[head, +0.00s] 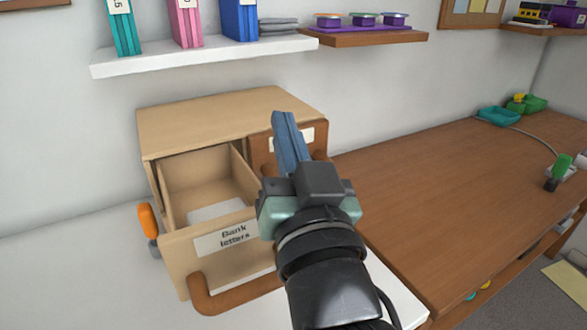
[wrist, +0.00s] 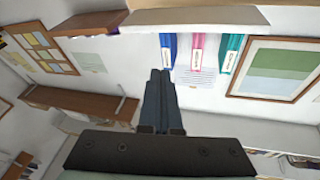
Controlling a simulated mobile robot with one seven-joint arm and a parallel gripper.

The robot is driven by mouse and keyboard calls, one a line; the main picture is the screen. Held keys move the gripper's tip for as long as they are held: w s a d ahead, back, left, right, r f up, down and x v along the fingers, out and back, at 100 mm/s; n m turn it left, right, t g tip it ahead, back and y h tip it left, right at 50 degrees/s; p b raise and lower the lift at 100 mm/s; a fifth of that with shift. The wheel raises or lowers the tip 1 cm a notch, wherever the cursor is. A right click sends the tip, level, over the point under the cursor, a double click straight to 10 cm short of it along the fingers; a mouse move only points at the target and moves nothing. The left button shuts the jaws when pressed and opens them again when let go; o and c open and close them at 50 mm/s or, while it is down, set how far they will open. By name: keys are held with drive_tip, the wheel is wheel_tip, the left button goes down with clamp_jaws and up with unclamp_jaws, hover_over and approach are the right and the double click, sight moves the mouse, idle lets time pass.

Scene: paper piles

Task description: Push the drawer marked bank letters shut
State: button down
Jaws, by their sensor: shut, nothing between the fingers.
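The drawer marked bank letters (head: 225,243) is pulled out of a light wooden cabinet (head: 225,112) in the head view. Its front has a white label and a brown bar handle (head: 235,298). A white sheet (head: 215,210) lies inside; the drawer's right side is partly hidden by my arm. My gripper (head: 284,118) is shut and empty, its blue-grey fingers pointing up in front of the cabinet's right part. In the wrist view my gripper (wrist: 161,73) is also shut, with nothing between the fingers. I cannot tell whether it touches anything.
A second, brown drawer front (head: 262,150) is beside the open one, partly hidden by my gripper. A white shelf (head: 205,54) with binders is above. A brown desk (head: 440,190) extends right, mostly clear. An orange-handled item (head: 147,220) is at the cabinet's left.

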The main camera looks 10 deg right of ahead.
sight(250, 171)
drive_tip(key=s+d+f+m+g+y+p, duration=0.1)
drive_tip(key=s+d+f+m+g+p, duration=0.2)
drive_tip(key=d+f+m+g+p, duration=0.8)
drive_tip(key=s+a+r+m+t+y+p, duration=0.1)
drive_tip(key=s+a+t+p, duration=0.15)
drive_tip(key=s+p, duration=0.65)
drive_tip(key=s+a+r+t+y+p, duration=0.1)
drive_tip(key=s+a+y+p, duration=0.15)
drive_tip(key=s+p, duration=0.6)
drive_tip(key=r+p+x, duration=0.1)
drive_tip(key=p+x, duration=0.4)
drive_tip(key=x, duration=1.1)
drive_tip(key=shift+w+d+r+h, duration=0.25)
drive_tip(key=shift+w+r+h, duration=0.15)
drive_tip(key=shift+w, duration=0.1)
drive_tip(key=w+a+b, duration=0.1)
drive_tip(key=w, duration=0.4)
drive_tip(key=w+a+b, duration=0.2)
drive_tip(key=w, duration=0.4)
drive_tip(key=w+a+b, duration=0.2)
drive_tip(key=w, duration=0.3)
drive_tip(key=shift+w+a, duration=0.15)
drive_tip(key=shift+w, duration=0.05)
drive_tip(key=shift+s, duration=0.1)
